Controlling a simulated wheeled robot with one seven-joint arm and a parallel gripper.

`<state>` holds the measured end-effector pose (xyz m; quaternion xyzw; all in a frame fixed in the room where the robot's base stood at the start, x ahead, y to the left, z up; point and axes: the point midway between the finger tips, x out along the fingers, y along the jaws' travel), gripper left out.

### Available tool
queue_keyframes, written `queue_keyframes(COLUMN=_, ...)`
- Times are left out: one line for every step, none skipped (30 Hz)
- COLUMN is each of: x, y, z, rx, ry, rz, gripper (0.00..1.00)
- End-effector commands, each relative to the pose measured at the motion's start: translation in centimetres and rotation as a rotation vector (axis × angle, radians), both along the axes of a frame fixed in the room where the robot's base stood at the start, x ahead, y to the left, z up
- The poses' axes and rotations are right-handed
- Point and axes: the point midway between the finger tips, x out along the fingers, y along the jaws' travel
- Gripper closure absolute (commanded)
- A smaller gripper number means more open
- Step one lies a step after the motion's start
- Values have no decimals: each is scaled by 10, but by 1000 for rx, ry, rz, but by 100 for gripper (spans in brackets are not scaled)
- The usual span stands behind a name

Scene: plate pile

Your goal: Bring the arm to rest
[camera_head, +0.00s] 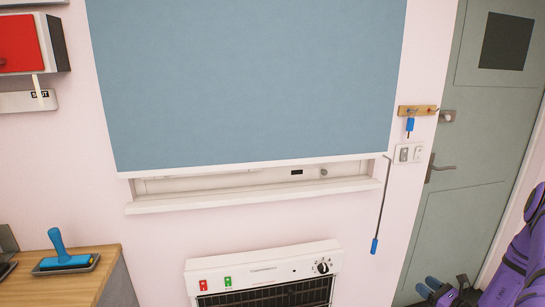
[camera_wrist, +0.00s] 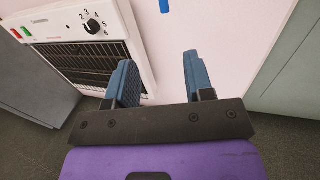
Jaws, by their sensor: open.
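My gripper (camera_wrist: 158,82) shows in the wrist view, with its two blue fingers spread apart and nothing between them. It points toward the pale pink wall, just right of a white heater (camera_wrist: 75,40) with a black grille and a dial. A purple part with a dark bar fills the bottom of the wrist view behind the fingers. No plates are in either view.
The heater stands below a window with a blue blind (camera_head: 250,80). A wooden counter (camera_head: 105,265) holds a blue-handled tool (camera_head: 62,255) at left. A grey-green door (camera_head: 470,130) is at right. Dark floor (camera_wrist: 295,150) shows beside the gripper.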

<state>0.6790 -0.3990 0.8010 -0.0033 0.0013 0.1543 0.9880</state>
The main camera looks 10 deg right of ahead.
Motion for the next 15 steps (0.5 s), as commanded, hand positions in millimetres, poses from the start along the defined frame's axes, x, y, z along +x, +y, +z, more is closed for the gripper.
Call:
queue_keyframes(x=4, y=2, z=6, rx=-8, ry=-4, rz=15, gripper=52)
queue_keyframes(x=5, y=3, z=9, rx=-12, ry=-5, rz=23, gripper=52)
queue_keyframes(x=7, y=5, z=12, rx=-17, ry=-5, rz=35, gripper=52)
queue_keyframes(x=8, y=6, z=15, rx=-22, ry=-7, rz=44, gripper=52)
queue_keyframes(x=9, y=7, z=18, rx=-27, ry=-7, rz=53, gripper=52)
queue_keyframes(x=11, y=9, z=22, rx=-33, ry=-9, rz=64, gripper=52)
queue_keyframes(x=13, y=10, z=26, rx=-39, ry=-10, rz=75, gripper=52)
queue_keyframes(x=14, y=12, z=29, rx=-43, ry=-11, rz=86, gripper=52)
queue_keyframes(x=16, y=14, z=35, rx=-51, ry=-13, rz=102, gripper=52)
queue_keyframes(x=18, y=16, z=39, rx=-58, ry=-15, rz=115, gripper=52)
queue_keyframes(x=19, y=19, z=43, rx=-64, ry=-15, rz=128, gripper=52)
queue_keyframes(x=22, y=22, z=50, rx=-76, ry=-17, rz=149, gripper=52)
queue_keyframes(x=24, y=24, z=55, rx=-84, ry=-18, rz=163, gripper=52)
queue_keyframes(x=25, y=26, z=60, rx=-93, ry=-19, rz=179, gripper=52)
queue_keyframes(x=28, y=30, z=68, rx=-106, ry=-22, rz=203, gripper=52)
